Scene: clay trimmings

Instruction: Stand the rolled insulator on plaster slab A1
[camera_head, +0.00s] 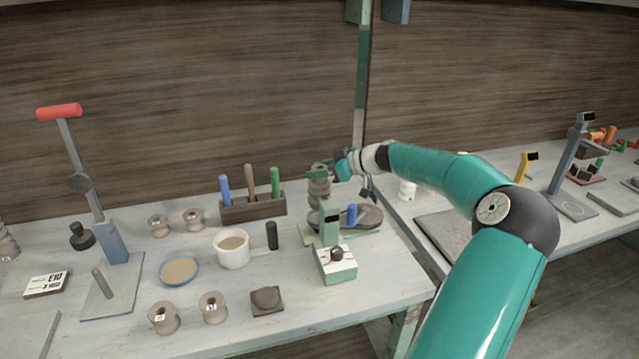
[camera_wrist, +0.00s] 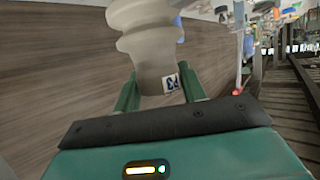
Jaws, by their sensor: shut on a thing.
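The rolled insulator (camera_head: 319,188) is a ribbed, grey-brown clay piece at the back middle of the near bench. In the wrist view, the insulator (camera_wrist: 150,42) stands between my fingers, with a small white tag near its held end. My gripper (camera_head: 333,170) is shut on it near its top; the fingers also show in the wrist view (camera_wrist: 160,92). The insulator looks upright in the head view, and its lower end is partly hidden behind a green device. I cannot tell whether it touches anything below. I cannot read an A1 mark on any slab.
A round grey plate (camera_head: 368,218) and the green device (camera_head: 335,262) are close to the insulator. A tool rack (camera_head: 253,207), white pot (camera_head: 232,250), blue-rimmed dish (camera_head: 179,270) and several clay spools stand left. A grey slab (camera_head: 440,234) lies on the right bench.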

